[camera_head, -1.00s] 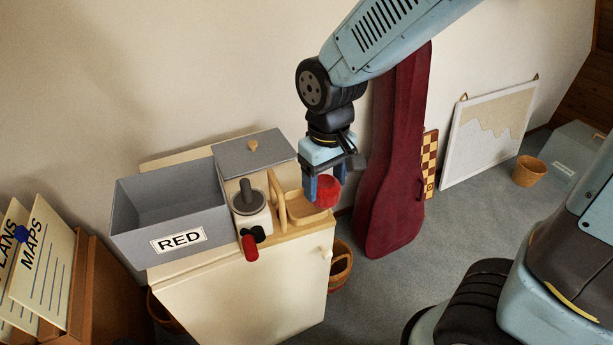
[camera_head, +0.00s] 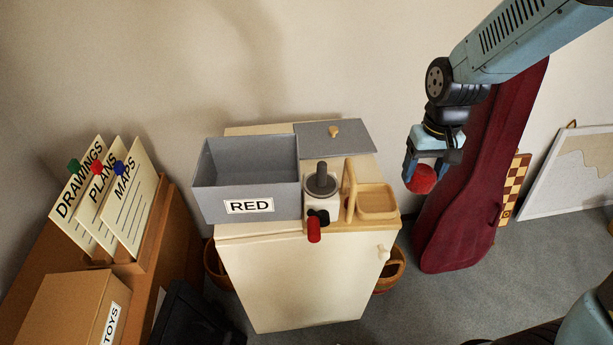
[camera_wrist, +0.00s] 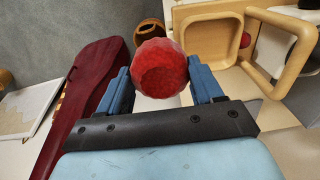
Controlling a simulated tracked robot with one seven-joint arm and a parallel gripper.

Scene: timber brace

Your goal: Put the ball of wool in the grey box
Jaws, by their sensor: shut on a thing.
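The ball of wool (camera_head: 421,180) is red and round. My gripper (camera_head: 418,170) is shut on it and holds it in the air to the right of the cabinet, in front of the dark red instrument case. In the wrist view the ball (camera_wrist: 160,70) sits between the two blue fingers of my gripper (camera_wrist: 160,82). The grey box (camera_head: 209,205) stands at the left on the cabinet top, open at the top, with a label reading RED. Its floor is mostly hidden by its front wall.
A grey lid with a knob (camera_head: 355,139), a grinder-like device (camera_head: 320,187) and a wooden tray with a handle (camera_head: 377,201) share the cabinet (camera_head: 300,275) top. The dark red case (camera_head: 485,190) leans on the wall. Card files (camera_head: 105,200) stand at the left.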

